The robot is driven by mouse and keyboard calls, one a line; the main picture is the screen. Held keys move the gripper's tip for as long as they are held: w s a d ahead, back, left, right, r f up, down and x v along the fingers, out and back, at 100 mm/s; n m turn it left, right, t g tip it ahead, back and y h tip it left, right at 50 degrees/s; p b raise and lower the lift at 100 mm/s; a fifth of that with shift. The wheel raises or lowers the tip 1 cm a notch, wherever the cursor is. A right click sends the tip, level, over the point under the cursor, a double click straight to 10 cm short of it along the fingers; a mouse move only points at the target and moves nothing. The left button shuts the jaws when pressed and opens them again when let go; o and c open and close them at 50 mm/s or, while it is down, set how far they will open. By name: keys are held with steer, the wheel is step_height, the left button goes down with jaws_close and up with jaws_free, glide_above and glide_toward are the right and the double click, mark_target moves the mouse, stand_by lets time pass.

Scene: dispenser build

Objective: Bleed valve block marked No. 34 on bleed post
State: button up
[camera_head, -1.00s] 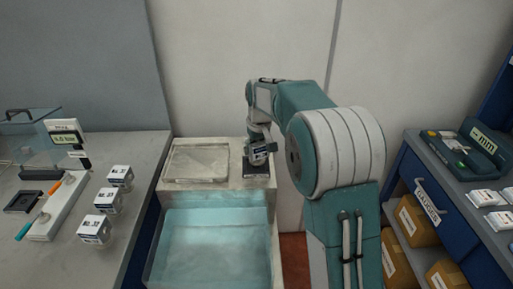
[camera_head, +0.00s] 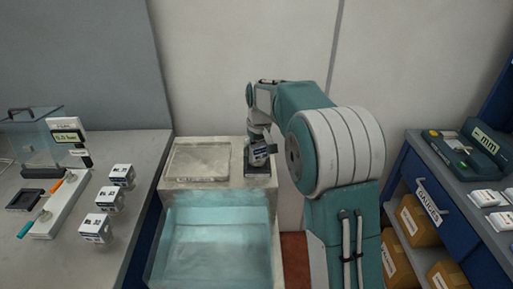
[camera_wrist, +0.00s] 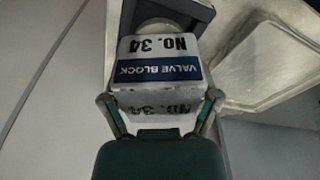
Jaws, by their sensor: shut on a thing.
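The valve block marked No. 34 (camera_wrist: 165,50) is white with a blue band, and its print is upside down in the wrist view. My gripper (camera_wrist: 160,103) has a finger on each side of the block and is shut on it. In the head view, my gripper (camera_head: 260,156) is at the right end of the pale ledge, over a small dark base (camera_head: 258,170). A round pale part (camera_wrist: 161,24), perhaps the bleed post, shows just beyond the block in the wrist view. I cannot tell whether block and post touch.
A shallow tray (camera_head: 197,178) lies left of the gripper, with a water-filled basin (camera_head: 210,240) in front. The left bench holds several white blocks (camera_head: 109,200), a clear box (camera_head: 30,135) and a readout (camera_head: 67,136).

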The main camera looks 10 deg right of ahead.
steer(key=shift+f, duration=0.85)
stand_by(0.3)
steer(key=o, duration=1.1)
steer(key=shift+c, duration=0.2)
steer(key=shift+s+d+r, duration=0.1)
steer(key=shift+s+r, duration=0.2)
steer(key=shift+r, duration=1.5)
steer(key=shift+s+r, duration=0.25)
steer(key=shift+r, duration=1.55)
steer(key=shift+s+d+r, duration=0.1)
steer(key=shift+s+r, duration=0.2)
steer(key=shift+r, duration=1.5)
steer(key=s+r+m+t, duration=0.1)
steer(key=s+r, duration=0.2)
steer(key=s, duration=0.6)
steer(key=s+r+t, duration=0.1)
steer(key=s+r, duration=0.1)
steer(key=s, duration=0.7)
steer(key=s+f+t, duration=0.1)
steer(key=s+f, duration=0.1)
steer(key=s, duration=0.5)
steer(key=s+f+m, duration=0.1)
steer(key=s+f, duration=0.2)
steer(key=s, duration=0.5)
steer(key=shift+s+a+f+t, duration=0.2)
steer(key=shift+s+f+t, duration=0.05)
steer(key=shift+f+t, duration=0.15)
